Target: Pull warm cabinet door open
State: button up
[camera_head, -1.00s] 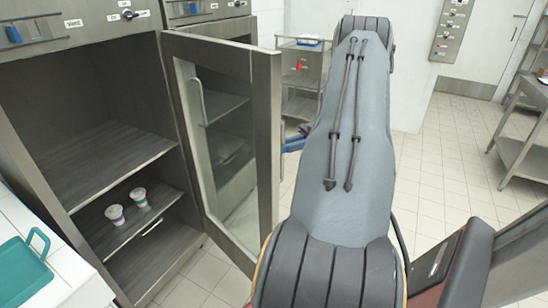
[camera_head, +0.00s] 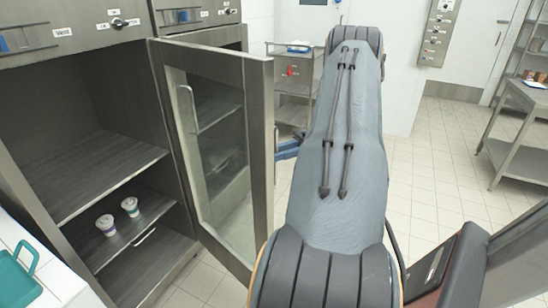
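The warm cabinet (camera_head: 95,44) stands at the left, with its dark interior exposed. Its framed glass door (camera_head: 262,150) stands wide open, swung out from the right side of the opening. A bar handle (camera_head: 188,108) shows at the glass; I cannot tell whether it is on this door or behind it. My grey arm reaches forward just right of the door. A small blue part of my gripper (camera_head: 288,149) shows between the door's free edge and the arm. The fingertips are hidden, so their grip and contact with the door cannot be seen.
Two small cups (camera_head: 118,215) stand on the cabinet's lower shelf. A teal tray (camera_head: 17,279) lies on the white counter at the lower left. A metal cart (camera_head: 294,78) is behind the door. Tiled floor is clear to the right, before a metal table (camera_head: 525,125).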

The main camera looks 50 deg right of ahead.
jog(key=shift+r, duration=0.15)
notch_tip(320, 180, up, 10)
jog(key=p, duration=0.7)
dwell(0.5)
dwell(0.5)
